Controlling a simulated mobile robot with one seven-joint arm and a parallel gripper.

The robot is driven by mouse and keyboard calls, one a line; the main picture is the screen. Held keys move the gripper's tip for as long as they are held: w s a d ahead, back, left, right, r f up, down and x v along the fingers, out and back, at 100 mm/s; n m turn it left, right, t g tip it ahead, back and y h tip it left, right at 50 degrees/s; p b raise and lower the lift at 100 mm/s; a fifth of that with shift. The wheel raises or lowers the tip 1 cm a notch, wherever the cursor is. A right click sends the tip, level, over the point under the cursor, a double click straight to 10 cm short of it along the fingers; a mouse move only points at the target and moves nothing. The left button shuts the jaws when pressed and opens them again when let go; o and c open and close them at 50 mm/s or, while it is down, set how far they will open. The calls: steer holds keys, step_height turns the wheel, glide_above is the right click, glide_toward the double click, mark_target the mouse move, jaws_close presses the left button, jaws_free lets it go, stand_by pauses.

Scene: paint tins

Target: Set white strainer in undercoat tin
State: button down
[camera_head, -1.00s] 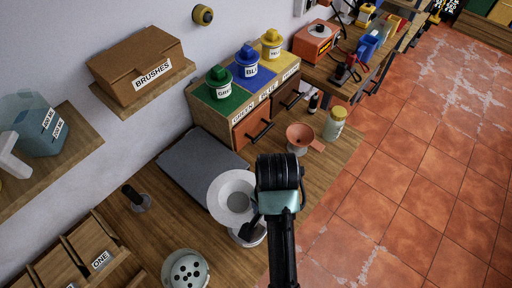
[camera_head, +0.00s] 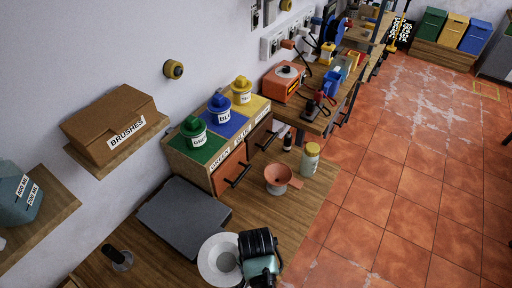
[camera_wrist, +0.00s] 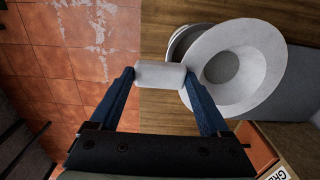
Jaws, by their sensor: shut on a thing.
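The white strainer (camera_head: 218,262) is a wide cone with a grey mesh centre, low in the head view. In the wrist view the strainer (camera_wrist: 222,98) fills the right side. My gripper (camera_wrist: 160,75) is shut on its white block-like handle, one blue finger at each end. Part of a pale round rim, apparently a tin (camera_wrist: 178,45), shows behind the strainer in the wrist view. The strainer overlaps it; I cannot tell whether they touch. No undercoat label is readable. My wrist hides the fingertips in the head view.
A grey slab (camera_head: 184,217) lies beside the strainer. An orange funnel (camera_head: 279,178) and a lidded jar (camera_head: 310,160) stand farther back on the bench. A dark-handled tool (camera_head: 117,258) is at left. Bare wood (camera_head: 300,210) lies right of my gripper, then the tiled floor.

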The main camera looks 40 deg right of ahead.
steer(key=shift+f+b, duration=0.35)
steer(key=shift+f, duration=0.25)
jaws_free()
step_height(320, 180, up, 13)
steer(key=shift+r, duration=0.15)
steer(key=shift+w, duration=0.1)
